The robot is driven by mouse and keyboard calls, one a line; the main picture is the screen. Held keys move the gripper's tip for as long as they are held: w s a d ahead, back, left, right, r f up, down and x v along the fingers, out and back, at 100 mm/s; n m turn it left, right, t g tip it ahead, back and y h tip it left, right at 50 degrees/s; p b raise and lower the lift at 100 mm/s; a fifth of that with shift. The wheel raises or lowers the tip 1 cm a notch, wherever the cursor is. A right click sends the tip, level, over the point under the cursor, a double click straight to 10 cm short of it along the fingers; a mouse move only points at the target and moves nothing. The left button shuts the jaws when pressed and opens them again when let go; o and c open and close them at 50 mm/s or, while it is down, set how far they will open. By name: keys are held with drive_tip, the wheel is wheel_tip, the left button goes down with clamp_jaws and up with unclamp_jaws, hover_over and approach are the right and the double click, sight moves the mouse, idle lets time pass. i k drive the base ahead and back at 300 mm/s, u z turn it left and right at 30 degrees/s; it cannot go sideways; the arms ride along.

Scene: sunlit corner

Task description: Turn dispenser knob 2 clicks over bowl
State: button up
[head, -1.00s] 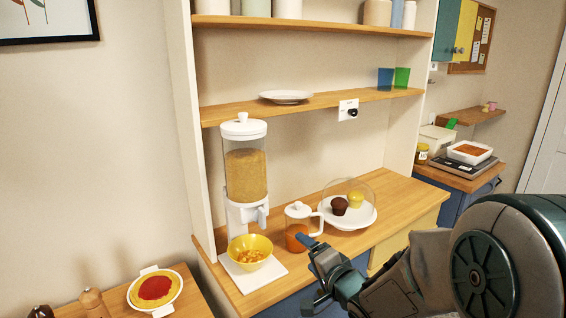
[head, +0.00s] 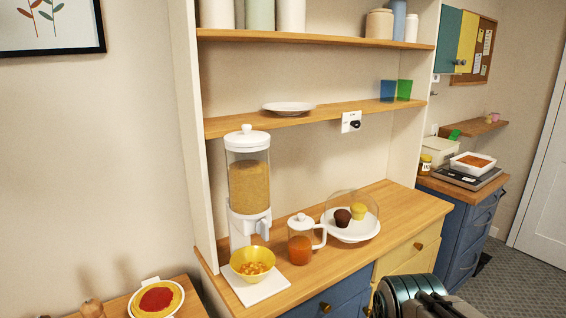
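The cereal dispenser (head: 248,185) stands upright on the wooden counter, with a clear tank of tan grain, a white lid and a white base. The yellow bowl (head: 252,263) stands under the spout on a white board (head: 262,289) and holds orange-tan pieces. Part of my arm shows at the bottom edge, right of centre, well away from the knob. My gripper's fingers are out of the picture.
A jug of orange liquid (head: 301,243) stands close right of the dispenser. A domed plate (head: 350,232) with two muffins is further right. A shelf (head: 225,127) with a white plate (head: 288,108) is above. A side table (head: 190,297) is lower left.

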sight(262, 228)
drive_tip(key=u, duration=0.1)
drive_tip(key=k, duration=0.95)
drive_tip(key=z, duration=0.7)
drive_tip(key=i, duration=1.3)
drive_tip(key=u, duration=0.65)
